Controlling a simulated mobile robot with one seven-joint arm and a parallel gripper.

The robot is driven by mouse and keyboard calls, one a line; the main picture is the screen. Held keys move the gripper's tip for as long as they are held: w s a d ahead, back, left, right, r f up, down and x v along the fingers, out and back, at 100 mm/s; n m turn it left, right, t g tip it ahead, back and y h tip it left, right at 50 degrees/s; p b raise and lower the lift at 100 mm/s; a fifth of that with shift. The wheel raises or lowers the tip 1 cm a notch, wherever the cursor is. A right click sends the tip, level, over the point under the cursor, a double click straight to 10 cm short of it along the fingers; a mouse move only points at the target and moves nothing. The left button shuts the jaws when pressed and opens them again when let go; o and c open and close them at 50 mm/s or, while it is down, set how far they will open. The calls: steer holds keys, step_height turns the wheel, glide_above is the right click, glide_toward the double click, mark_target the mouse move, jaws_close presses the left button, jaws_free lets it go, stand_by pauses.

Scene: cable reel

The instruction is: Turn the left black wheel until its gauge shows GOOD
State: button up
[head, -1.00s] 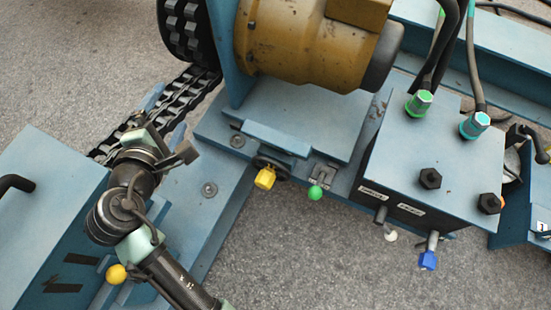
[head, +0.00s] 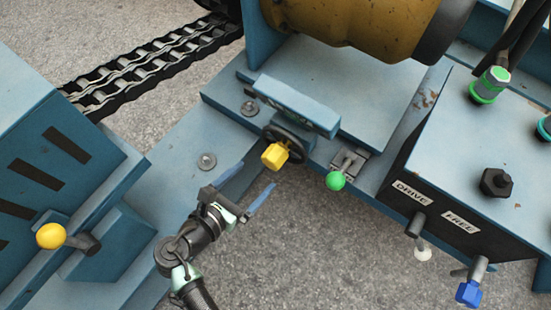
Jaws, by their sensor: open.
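A black wheel (head: 297,139) with a yellow knob (head: 275,156) sits at the front edge of the blue machine base, partly under a blue block (head: 297,104). No gauge reading of GOOD or otherwise is legible; a gauge face cannot be made out. My gripper (head: 259,174) is open, its two blue fingers spread apart and pointing up and right. In the picture it is just left of and below the yellow knob. Its fingers look empty and apart from the wheel, though the depth between them is hard to judge.
A green-knobbed lever (head: 336,181) stands right of the wheel. A box labelled DRIVE and FREE (head: 436,207) is farther right, with a blue-tipped lever (head: 468,293). A yellow-knobbed lever (head: 50,236) is on the left housing. Chains (head: 150,70) run behind. Bare floor lies in front.

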mark_target(269, 162)
steer(key=b+x, duration=0.5)
steer(key=x, duration=0.4)
steer(key=shift+f, duration=0.1)
steer(key=shift+w+d, duration=0.25)
steer(key=shift+w, duration=0.1)
jaws_close()
